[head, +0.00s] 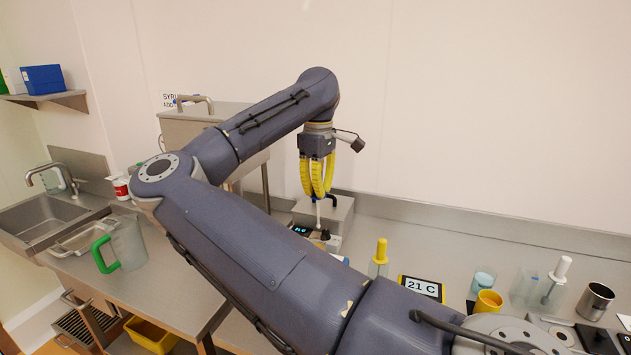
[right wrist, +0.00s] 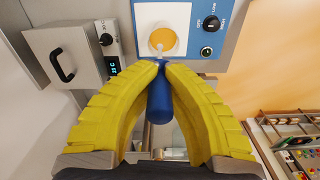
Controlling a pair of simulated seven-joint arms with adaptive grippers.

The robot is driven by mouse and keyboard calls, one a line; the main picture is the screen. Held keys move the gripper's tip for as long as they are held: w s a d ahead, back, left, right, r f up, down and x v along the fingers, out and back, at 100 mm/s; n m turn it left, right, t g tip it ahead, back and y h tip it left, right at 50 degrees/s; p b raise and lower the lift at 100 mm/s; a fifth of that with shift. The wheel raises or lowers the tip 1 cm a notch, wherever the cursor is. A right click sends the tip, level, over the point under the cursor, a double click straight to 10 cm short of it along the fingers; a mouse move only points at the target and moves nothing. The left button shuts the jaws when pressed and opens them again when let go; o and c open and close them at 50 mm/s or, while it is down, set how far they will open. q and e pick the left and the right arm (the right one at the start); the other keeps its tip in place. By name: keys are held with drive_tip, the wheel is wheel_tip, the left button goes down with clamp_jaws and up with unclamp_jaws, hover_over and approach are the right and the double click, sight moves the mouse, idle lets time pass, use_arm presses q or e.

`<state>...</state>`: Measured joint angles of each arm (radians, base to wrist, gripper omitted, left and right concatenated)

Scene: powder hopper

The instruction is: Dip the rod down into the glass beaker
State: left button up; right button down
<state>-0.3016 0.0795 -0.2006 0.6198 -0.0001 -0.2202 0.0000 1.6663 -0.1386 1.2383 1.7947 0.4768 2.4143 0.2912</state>
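My right gripper (head: 318,190) points down over the back of the counter, its yellow fingers shut on the rod's blue handle (right wrist: 159,102). The rod's pale shaft (head: 318,213) reaches down from the fingers. In the right wrist view, the shaft (right wrist: 160,50) ends over or within a round area of orange-yellow liquid (right wrist: 165,38), which appears to be the glass beaker's contents seen from above. I cannot tell how deep the tip is. My own arm hides the beaker in the head view. My left gripper is not in view.
The liquid sits on a white plate of a blue unit with knobs (right wrist: 213,22). A grey box with a handle (right wrist: 62,60) stands beside it. A yellow-handled tool (head: 381,252), a 21 C display (head: 422,288) and a yellow cup (head: 488,302) stand to the right. A green-handled jug (head: 127,243) stands left.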

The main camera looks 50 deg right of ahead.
drive_tip(key=shift+w+a+f, duration=0.25)
drive_tip(key=shift+a+f, duration=0.05)
drive_tip(key=shift+a, duration=0.15)
drive_tip(key=shift+f, duration=0.25)
wheel_tip(320, 180, down, 9)
drive_tip(key=shift+r, duration=0.15)
drive_tip(key=shift+r, duration=0.1)
idle(1.3)
drive_tip(key=shift+r, duration=4.65)
